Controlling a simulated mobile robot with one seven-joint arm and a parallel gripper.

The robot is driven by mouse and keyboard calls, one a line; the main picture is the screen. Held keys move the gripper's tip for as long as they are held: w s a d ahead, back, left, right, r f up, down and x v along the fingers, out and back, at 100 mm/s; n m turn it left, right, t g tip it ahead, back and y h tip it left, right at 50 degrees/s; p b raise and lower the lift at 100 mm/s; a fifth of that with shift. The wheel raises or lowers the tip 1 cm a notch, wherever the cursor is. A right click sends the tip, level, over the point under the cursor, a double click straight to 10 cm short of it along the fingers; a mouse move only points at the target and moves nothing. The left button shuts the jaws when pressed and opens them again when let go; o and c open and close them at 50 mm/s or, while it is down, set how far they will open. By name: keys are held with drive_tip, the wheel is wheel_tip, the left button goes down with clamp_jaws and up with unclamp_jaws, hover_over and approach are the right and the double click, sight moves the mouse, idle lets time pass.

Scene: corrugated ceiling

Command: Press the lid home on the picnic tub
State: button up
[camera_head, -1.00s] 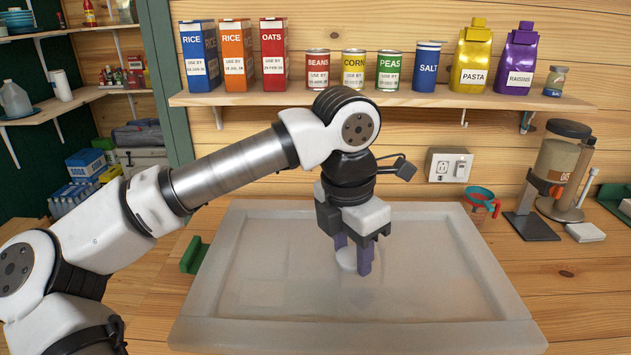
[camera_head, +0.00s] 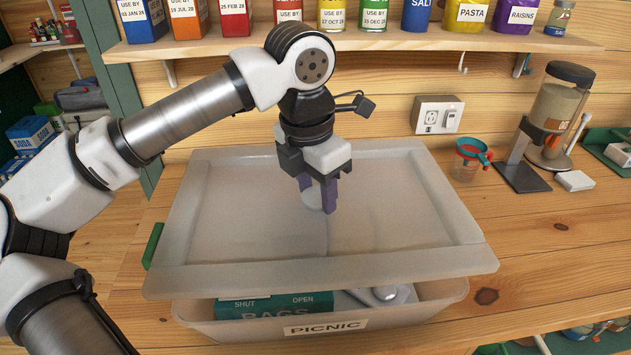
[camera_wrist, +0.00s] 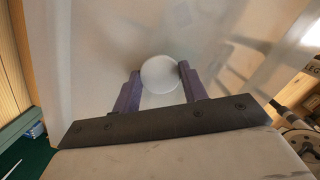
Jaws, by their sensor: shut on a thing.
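The lid (camera_head: 410,215) is a large, pale, translucent panel with a raised rim and a round white knob (camera_head: 312,200) near its middle. My gripper (camera_head: 318,196) points down with its purple fingers shut on the knob; the wrist view shows the knob (camera_wrist: 159,74) between the fingers. The tub (camera_head: 235,329), translucent with a PICNIC label, stands on the counter under the lid. A gap shows between the lid's front edge and the tub's front rim. The tub's back and sides are hidden under the lid, so contact there cannot be told.
In the tub lie a green BAGS box (camera_head: 270,304) and a silvery item (camera_head: 386,293). A measuring cup (camera_head: 467,160) and a dispenser (camera_head: 553,115) stand at the right. A green object (camera_head: 152,246) sits by the lid's left edge. A stocked shelf (camera_head: 400,42) hangs behind.

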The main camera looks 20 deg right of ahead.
sight(316, 214)
drive_tip(key=shift+f+b, duration=1.9)
drive_tip(key=shift+f, duration=0.9)
drive_tip(key=shift+f+b, duration=0.45)
drive_tip(key=shift+b, duration=0.55)
drive_tip(key=o, duration=1.7)
drive_tip(key=shift+c, duration=0.2)
drive_tip(key=shift+r, duration=0.15)
drive_tip(key=shift+r+p, duration=2.15)
drive_tip(key=shift+r, duration=1.25)
